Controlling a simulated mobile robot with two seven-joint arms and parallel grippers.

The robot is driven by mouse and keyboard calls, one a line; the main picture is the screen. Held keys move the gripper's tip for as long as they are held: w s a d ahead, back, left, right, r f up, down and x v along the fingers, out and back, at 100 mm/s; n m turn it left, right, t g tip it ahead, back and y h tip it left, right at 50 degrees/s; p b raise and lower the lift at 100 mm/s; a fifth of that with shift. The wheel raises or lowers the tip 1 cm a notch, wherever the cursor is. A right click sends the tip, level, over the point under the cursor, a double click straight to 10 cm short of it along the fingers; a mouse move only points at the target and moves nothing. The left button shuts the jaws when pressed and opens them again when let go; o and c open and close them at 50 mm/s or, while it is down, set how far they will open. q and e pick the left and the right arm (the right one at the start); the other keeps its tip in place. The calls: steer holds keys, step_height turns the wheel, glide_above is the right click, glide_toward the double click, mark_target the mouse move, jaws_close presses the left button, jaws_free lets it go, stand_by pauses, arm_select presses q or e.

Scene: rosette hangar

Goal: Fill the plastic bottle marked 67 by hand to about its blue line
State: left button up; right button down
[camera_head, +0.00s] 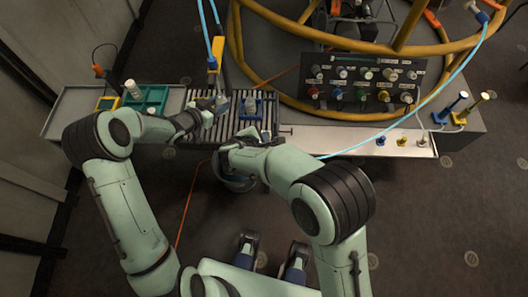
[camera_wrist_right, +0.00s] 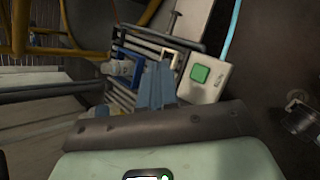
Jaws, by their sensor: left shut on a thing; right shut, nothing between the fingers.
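A small white bottle (camera_head: 250,105) stands in a blue holder on the roller conveyor; a white bottle in a blue holder also shows in the right wrist view (camera_wrist_right: 124,68). I cannot read a number or see a blue line on it. My left gripper (camera_head: 218,104) is shut on a small pale thing over the rollers, left of that bottle; its shape is mostly hidden. My right gripper (camera_head: 230,143) is shut and empty at the conveyor's near edge. In the right wrist view its fingers (camera_wrist_right: 156,82) are beside a white box with a green button (camera_wrist_right: 200,74).
A yellow nozzle block (camera_head: 214,52) on blue hoses hangs behind the conveyor (camera_head: 198,95). A green tray (camera_head: 155,96) with a white bottle (camera_head: 132,88) stands left. A control panel (camera_head: 362,82) with coloured knobs stands right, inside yellow rails. A white shelf (camera_head: 340,140) runs below it.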

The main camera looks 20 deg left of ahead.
steer(key=shift+f, duration=4.3)
steer(key=shift+f, duration=0.15)
steer(key=shift+f, duration=0.25)
steer(key=shift+f, duration=0.5)
stand_by(0.5)
steer(key=shift+r, duration=0.95)
steer(key=shift+r, duration=2.5)
